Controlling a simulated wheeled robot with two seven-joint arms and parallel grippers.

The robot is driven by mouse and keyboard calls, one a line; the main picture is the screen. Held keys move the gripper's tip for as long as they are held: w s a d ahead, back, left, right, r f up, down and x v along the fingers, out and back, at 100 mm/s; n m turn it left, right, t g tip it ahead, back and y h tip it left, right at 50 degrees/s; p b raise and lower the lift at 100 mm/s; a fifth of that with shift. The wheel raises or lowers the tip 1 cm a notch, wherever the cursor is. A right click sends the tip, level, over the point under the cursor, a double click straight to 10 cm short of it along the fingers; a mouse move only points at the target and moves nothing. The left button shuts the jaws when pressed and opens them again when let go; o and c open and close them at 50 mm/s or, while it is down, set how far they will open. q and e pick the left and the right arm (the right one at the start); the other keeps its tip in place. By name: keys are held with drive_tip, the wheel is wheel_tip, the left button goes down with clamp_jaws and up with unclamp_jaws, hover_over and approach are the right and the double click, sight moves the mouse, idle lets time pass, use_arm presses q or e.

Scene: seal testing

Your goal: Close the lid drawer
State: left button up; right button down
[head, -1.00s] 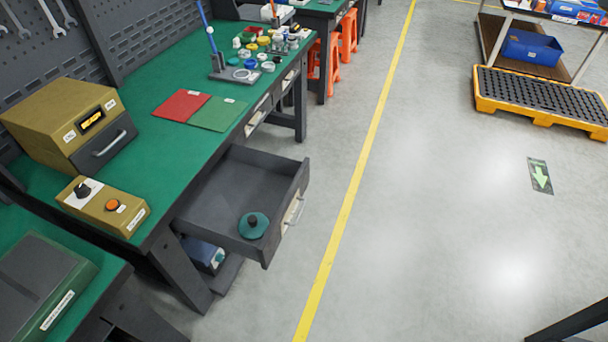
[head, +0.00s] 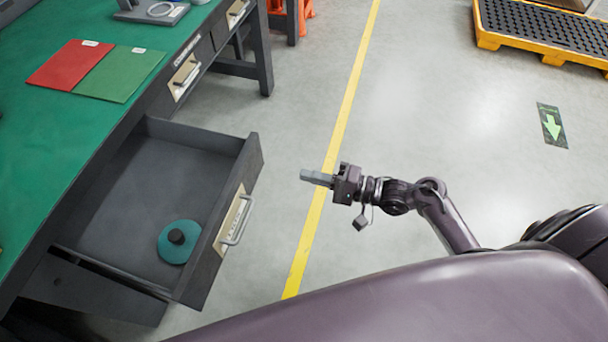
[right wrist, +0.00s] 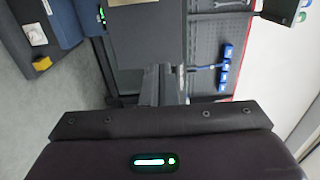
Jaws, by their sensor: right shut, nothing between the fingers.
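The lid drawer (head: 150,190) is pulled out from under the green-topped workbench. A round teal lid with a dark knob (head: 178,240) lies inside it, near the front. The drawer's front panel carries a label and a metal bar handle (head: 237,220). My right gripper (head: 306,175) is shut and empty, to the right of the drawer front and apart from it, its fingers pointing left. Its closed fingers also show in the right wrist view (right wrist: 165,85). My left gripper is not in view.
The workbench (head: 120,25) has red (head: 68,62) and green (head: 118,74) mats on top and closed drawers with handles (head: 185,75) farther back. The floor right of the yellow line (head: 345,120) is mostly clear. A yellow-edged pallet (head: 545,30) lies at the back right.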

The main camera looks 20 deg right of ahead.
sight(252, 162)
drive_tip(key=x, duration=1.1)
drive_tip(key=shift+w+a+b, duration=0.1)
drive_tip(key=shift+a+b, duration=0.1)
drive_tip(key=shift+b, duration=0.1)
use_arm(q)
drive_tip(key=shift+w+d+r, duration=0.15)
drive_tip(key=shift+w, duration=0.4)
use_arm(e)
drive_tip(key=shift+w+a, duration=0.1)
